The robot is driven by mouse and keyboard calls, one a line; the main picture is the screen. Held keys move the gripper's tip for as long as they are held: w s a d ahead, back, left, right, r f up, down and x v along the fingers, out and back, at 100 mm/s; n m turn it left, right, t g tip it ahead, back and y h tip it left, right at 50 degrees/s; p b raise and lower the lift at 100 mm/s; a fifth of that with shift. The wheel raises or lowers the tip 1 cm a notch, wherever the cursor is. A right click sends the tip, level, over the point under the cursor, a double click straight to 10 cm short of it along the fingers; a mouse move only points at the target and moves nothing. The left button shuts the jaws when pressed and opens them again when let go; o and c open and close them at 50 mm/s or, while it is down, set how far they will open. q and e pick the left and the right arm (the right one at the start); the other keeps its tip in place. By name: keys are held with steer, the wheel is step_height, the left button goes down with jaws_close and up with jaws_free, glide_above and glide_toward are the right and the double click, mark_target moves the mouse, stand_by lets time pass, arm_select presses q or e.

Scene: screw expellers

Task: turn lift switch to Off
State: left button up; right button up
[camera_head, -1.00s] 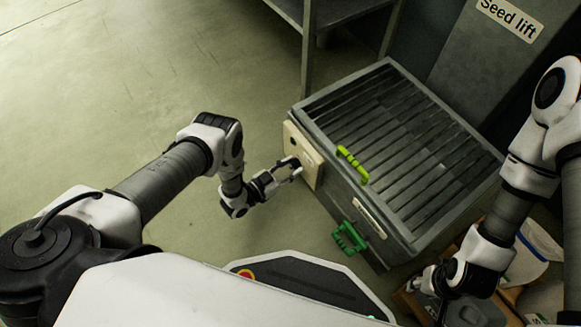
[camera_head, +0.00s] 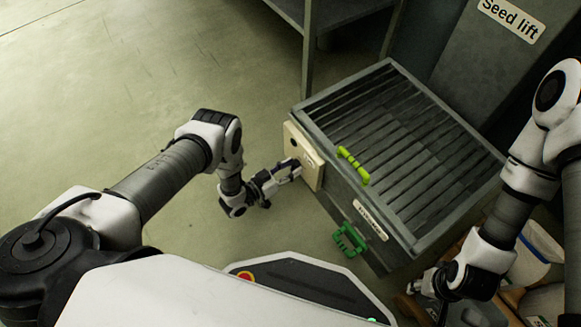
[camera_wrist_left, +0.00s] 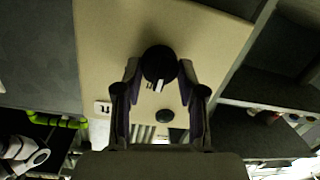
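The lift switch is a round black knob (camera_wrist_left: 159,63) on a beige panel (camera_wrist_left: 215,45) in the left wrist view. A white mark shows at its lower edge; the lettering beside it is too small to read. My left gripper (camera_wrist_left: 159,70) has one finger on each side of the knob, closed in close against it. In the head view my left gripper (camera_head: 292,167) is at the beige switch box (camera_head: 304,150), and the knob is mostly hidden. My right gripper (camera_head: 417,285) is low at the right, too small to tell its fingers.
A second black button (camera_wrist_left: 165,115) sits below the knob in the left wrist view. Open floor (camera_head: 120,90) lies to the left.

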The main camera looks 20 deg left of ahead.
arm_select(q)
steer(key=o, duration=0.4)
steer(key=shift+c, duration=0.2)
steer(key=v, duration=1.2)
